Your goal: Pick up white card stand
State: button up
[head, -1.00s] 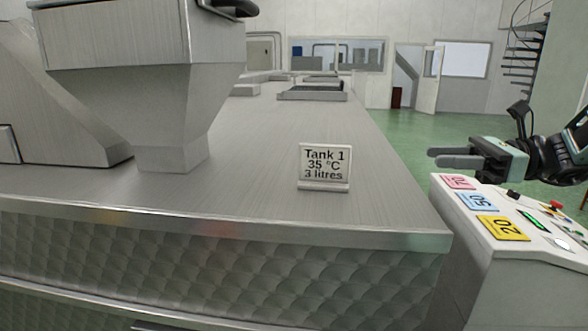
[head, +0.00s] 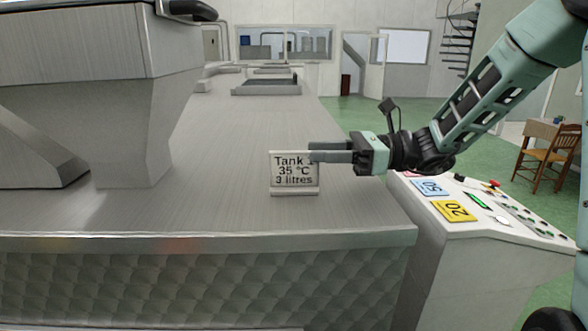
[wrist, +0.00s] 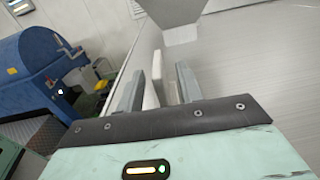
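The white card stand (head: 288,176), lettered "Tank 1, 35 °C, 3 litres", stands upright on the steel top near its front right corner. My gripper (head: 312,152) reaches in from the right at the height of the card's upper part. A finger covers the card's upper right edge and part of the "1". In the wrist view the card stand (wrist: 156,80) shows edge-on between the two fingers of my gripper (wrist: 160,72). The gripper is open, with a gap visible on both sides of the card.
The steel top (head: 230,215) is bare around the card. A large steel hopper (head: 130,120) stands to the left. A control panel (head: 480,218) with coloured number tiles lies to the right below my arm. A blue machine (wrist: 35,75) shows in the wrist view.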

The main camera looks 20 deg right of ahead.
aim_at(294, 151)
jog(key=x, duration=0.1)
jog(key=p+x, duration=0.1)
jog(key=x, duration=0.1)
jog(key=p+x, duration=0.1)
jog(key=shift+s+a, duration=0.15)
jog(key=shift+a, duration=0.25)
jog(key=shift+w+a+f+p, duration=0.1)
jog(key=shift+w+a+p, duration=0.1)
jog(key=shift+a+p, duration=0.2)
grip_shut()
